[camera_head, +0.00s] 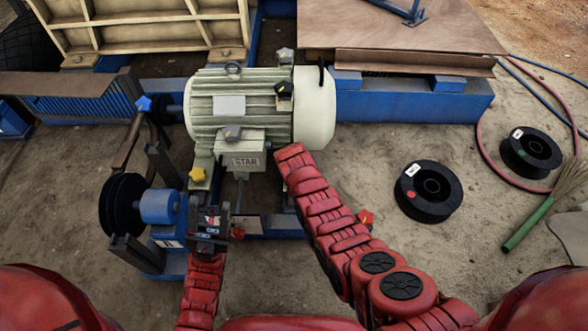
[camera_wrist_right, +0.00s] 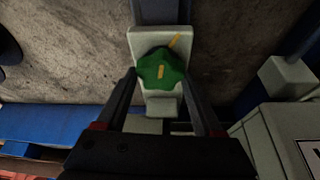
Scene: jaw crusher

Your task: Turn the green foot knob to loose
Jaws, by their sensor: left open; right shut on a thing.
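The green foot knob (camera_wrist_right: 161,68) is star-shaped with a yellow mark on its face. It sits on a pale motor foot (camera_wrist_right: 143,38) that has a second yellow mark at its upper right; the two marks do not line up. My right gripper (camera_wrist_right: 161,78) has one finger on each side of the knob and is shut on it. In the head view the green knob and my right gripper are hidden behind the motor (camera_head: 213,120), where my right arm reaches. My left gripper (camera_head: 210,222) is open below the motor, close to the blue frame.
A yellow knob (camera_head: 197,174), a blue knob (camera_head: 144,103) and a red knob (camera_head: 366,217) show around the motor. A black pulley (camera_head: 121,207) stands at left. Two black spools (camera_head: 429,191) (camera_head: 530,152) and a green-handled broom (camera_head: 528,223) lie on the ground at right.

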